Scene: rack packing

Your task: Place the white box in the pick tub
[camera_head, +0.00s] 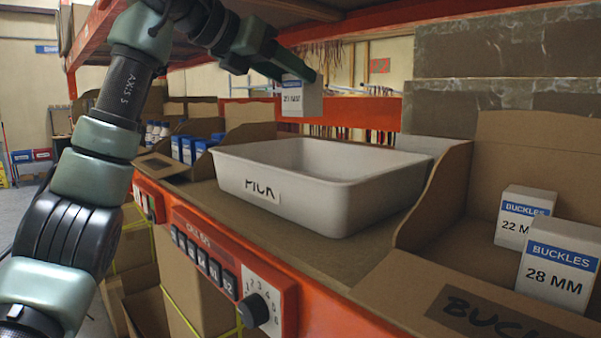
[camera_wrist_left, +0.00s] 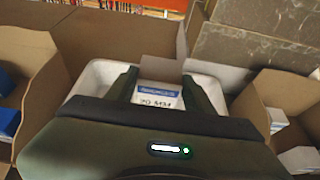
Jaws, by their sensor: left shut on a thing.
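A white box (camera_head: 301,99) with a blue band and a size label hangs in my left gripper (camera_head: 296,68), which is shut on it. The box is in the air above the far side of the pick tub (camera_head: 320,194). The tub is a white tray with a "PICK" label, standing on the shelf, and its visible inside looks empty. In the left wrist view the box (camera_wrist_left: 160,97) sits between the two fingers, with the tub's rim (camera_wrist_left: 93,75) behind and around it. My right gripper is in neither view.
A cardboard bin at right holds two white buckles boxes (camera_head: 523,216), (camera_head: 557,265). Cardboard bins with blue boxes (camera_head: 188,149) stand left of the tub. Stacked cartons (camera_head: 508,80) stand behind at right. An orange shelf beam (camera_head: 330,108) runs behind the tub.

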